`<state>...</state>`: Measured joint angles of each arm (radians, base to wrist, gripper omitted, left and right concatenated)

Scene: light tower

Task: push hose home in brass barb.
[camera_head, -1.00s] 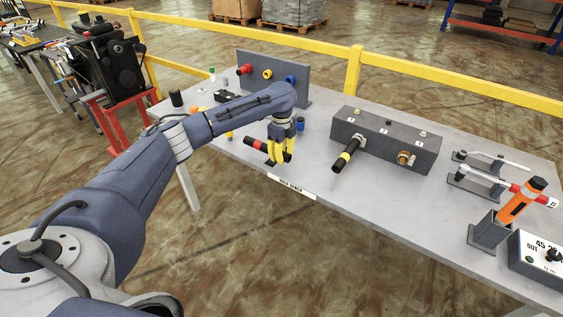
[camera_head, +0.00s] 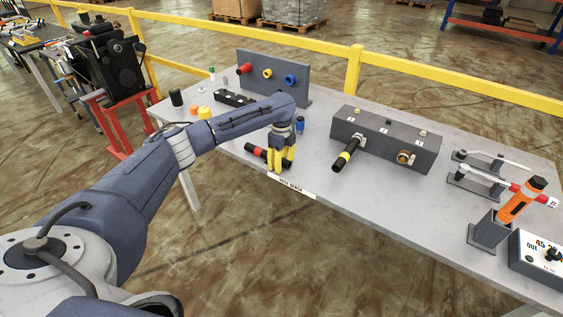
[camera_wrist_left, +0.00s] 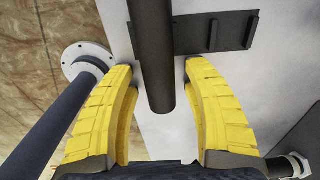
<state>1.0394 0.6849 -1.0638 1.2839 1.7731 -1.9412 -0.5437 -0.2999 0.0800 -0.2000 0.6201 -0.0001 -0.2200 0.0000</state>
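My left gripper (camera_head: 281,165) is low over the front edge of the bench, around a black hose with a red band (camera_head: 257,152). In the left wrist view the hose (camera_wrist_left: 157,60) runs between the yellow fingers (camera_wrist_left: 160,75), with a gap on each side, so the gripper is open. It lies across a dark ribbed strip (camera_wrist_left: 215,32). A brass barb (camera_head: 405,157) sticks out of the right part of a grey block (camera_head: 425,155). A black hose with a yellow band (camera_head: 345,157) is at the block's left fitting (camera_head: 358,139); its seating depth cannot be told. My right gripper is out of view.
A grey panel (camera_head: 300,75) with red, yellow and blue fittings stands at the back. Right of the block are clamps (camera_head: 475,180), an orange-and-black tool in a holder (camera_head: 520,200) and a control box (camera_head: 540,255). The bench top (camera_head: 400,215) is clear in front of the block.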

